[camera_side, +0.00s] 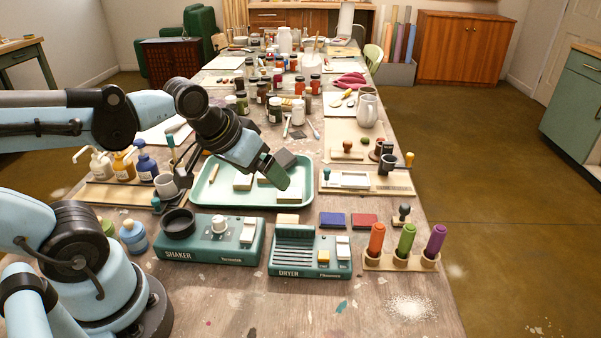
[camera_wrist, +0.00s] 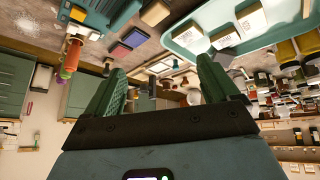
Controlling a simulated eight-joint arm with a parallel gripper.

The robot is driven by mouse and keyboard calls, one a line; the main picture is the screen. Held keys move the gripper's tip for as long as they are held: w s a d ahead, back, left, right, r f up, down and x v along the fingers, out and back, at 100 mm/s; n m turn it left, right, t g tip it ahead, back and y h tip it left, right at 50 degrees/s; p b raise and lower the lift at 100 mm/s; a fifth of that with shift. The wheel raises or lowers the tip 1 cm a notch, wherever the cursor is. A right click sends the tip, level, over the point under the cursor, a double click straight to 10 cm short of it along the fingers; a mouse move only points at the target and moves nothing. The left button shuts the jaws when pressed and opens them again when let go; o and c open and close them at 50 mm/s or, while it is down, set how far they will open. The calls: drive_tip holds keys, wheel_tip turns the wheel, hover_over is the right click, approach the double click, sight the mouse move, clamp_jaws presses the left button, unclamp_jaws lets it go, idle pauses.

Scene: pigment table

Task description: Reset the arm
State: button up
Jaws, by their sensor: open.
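My gripper (camera_side: 276,173) hangs over the right half of the pale green tray (camera_side: 212,204) in the side view, with the arm reaching in from the left. In the wrist view its two green fingers (camera_wrist: 160,85) stand wide apart with nothing between them. The tray holds a few pale blocks, one of them a block (camera_side: 243,182) left of my gripper. The gripper hides part of the tray and some of its contents in the side view.
The shaker (camera_side: 205,245) and dryer (camera_side: 310,260) stand in front of the tray. A wooden holder (camera_side: 400,262) with orange, green and purple sticks is at the front right. Pump bottles (camera_side: 123,167) stand at the left. Jars (camera_side: 275,112) crowd behind. White powder (camera_side: 410,307) lies near the right edge.

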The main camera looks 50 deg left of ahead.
drive_tip(key=shift+s+d+f+m+t, duration=0.2)
drive_tip(key=shift+d+m, duration=0.15)
drive_tip(key=shift+m, duration=0.2)
drive_tip(key=shift+s+d+f+m+t, duration=0.1)
drive_tip(key=shift+s+d+m, duration=0.15)
drive_tip(key=shift+m, duration=0.3)
idle(0.5)
